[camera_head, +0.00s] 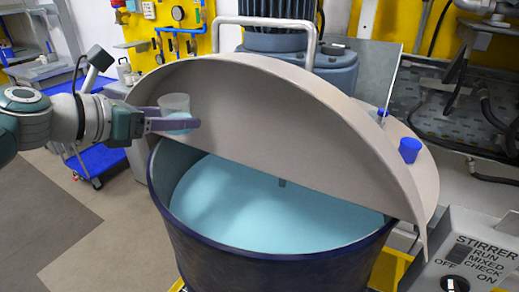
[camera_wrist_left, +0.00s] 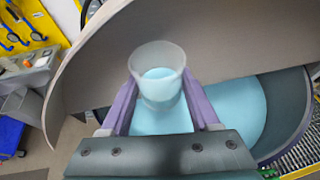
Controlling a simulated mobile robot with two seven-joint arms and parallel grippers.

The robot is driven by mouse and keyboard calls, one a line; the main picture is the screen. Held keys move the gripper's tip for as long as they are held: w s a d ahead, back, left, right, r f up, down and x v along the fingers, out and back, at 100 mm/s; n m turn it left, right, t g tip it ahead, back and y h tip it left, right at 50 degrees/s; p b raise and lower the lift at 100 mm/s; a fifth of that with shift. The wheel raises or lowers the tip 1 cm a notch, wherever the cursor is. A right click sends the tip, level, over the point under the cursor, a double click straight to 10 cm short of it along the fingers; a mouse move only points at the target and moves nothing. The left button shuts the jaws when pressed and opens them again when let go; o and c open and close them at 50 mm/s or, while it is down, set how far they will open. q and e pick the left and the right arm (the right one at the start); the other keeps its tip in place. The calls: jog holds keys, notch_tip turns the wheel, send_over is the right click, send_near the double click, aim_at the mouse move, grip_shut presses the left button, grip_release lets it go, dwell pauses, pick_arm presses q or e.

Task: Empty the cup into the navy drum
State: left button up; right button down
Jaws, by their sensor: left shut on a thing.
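My left gripper (camera_head: 172,125) is shut on a translucent cup (camera_head: 174,104), held near the left rim of the drum, in front of the raised lid. In the left wrist view the cup (camera_wrist_left: 157,72) sits between the purple fingers of the gripper (camera_wrist_left: 160,105) and has pale blue liquid inside. The cup looks upright or nearly so. The navy drum (camera_head: 260,268) stands in the middle of the head view, with its half lid (camera_head: 290,135) tilted up and pale blue liquid (camera_head: 260,205) inside. My right gripper is not in view.
A control box (camera_head: 470,255) labelled STIRRER is at the lower right. A metal handle (camera_head: 265,22) and a motor housing (camera_head: 275,42) stand behind the lid. A blue cart (camera_head: 98,160) is at the left. The drum's front opening is clear.

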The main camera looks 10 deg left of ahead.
pick_arm(q)
jog(key=shift+s+f, duration=0.1)
jog(key=shift+f+b, duration=0.3)
jog(key=s+d+f+m+t+y+b, duration=0.2)
jog(key=s+d+f+m+b, duration=0.1)
jog(key=f+b, duration=0.4)
jog(key=d+m+b, duration=0.1)
jog(key=m+b, duration=0.1)
jog(key=b, duration=0.1)
jog(key=shift+f+t, duration=0.15)
jog(key=shift+t, duration=0.25)
jog(key=shift+d+r+m+t+b, duration=0.15)
jog(key=shift+r+m+t+b, duration=0.15)
jog(key=shift+m+b, duration=0.4)
jog(key=shift+r+m+t+y+b, duration=0.25)
jog(key=shift+m+y+b, duration=0.2)
jog(key=shift+b, duration=0.25)
dwell(0.4)
jog(key=shift+s+r+m+t+b, duration=0.1)
jog(key=shift+r+m+t+b, duration=0.3)
jog(key=shift+m+b, duration=0.65)
jog(key=shift+r+m+t+b, duration=0.3)
jog(key=shift+m+b, duration=0.3)
jog(key=shift+b, duration=0.75)
dwell(0.4)
